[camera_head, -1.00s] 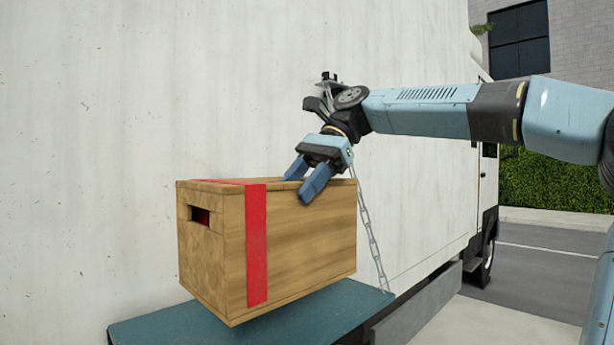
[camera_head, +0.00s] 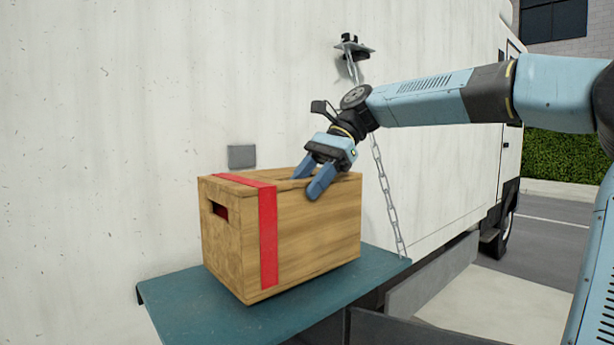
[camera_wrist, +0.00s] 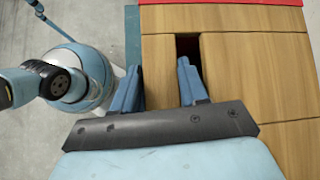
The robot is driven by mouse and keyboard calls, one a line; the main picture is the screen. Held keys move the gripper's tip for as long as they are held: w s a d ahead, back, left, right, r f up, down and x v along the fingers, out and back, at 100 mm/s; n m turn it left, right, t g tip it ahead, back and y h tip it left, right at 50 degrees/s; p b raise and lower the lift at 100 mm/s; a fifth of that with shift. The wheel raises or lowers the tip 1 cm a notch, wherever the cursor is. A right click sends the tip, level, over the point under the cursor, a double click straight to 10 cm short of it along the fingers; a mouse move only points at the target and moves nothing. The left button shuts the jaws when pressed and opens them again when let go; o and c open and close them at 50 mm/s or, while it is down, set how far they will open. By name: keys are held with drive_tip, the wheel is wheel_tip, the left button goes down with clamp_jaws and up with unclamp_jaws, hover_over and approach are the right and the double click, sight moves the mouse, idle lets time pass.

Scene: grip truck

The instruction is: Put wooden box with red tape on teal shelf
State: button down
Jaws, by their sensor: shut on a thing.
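The wooden box with red tape (camera_head: 315,240) is upright over the teal shelf (camera_head: 180,312) on the truck's side. Its red tape band runs over the top and down the near side, and a hand hole shows in its left end. Whether its underside touches the shelf I cannot tell. My gripper (camera_head: 312,183) is shut on the box's near upper edge, one finger inside the top opening and one outside. In the wrist view my gripper (camera_wrist: 158,85) straddles the box's top board (camera_wrist: 158,70), with a strip of teal shelf (camera_wrist: 132,40) beside it.
The white truck wall (camera_head: 100,130) stands right behind the box. A chain (camera_head: 387,200) runs from a wall bracket (camera_head: 354,47) down to the shelf's right corner. A grey block (camera_head: 241,156) is on the wall behind the box. Pavement lies at the right.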

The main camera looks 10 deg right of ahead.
drive_tip(key=shift+f, duration=1)
drive_tip(key=c, duration=0.6)
unclamp_jaws()
drive_tip(key=shift+f, duration=0.1)
drive_tip(key=v, duration=1.2)
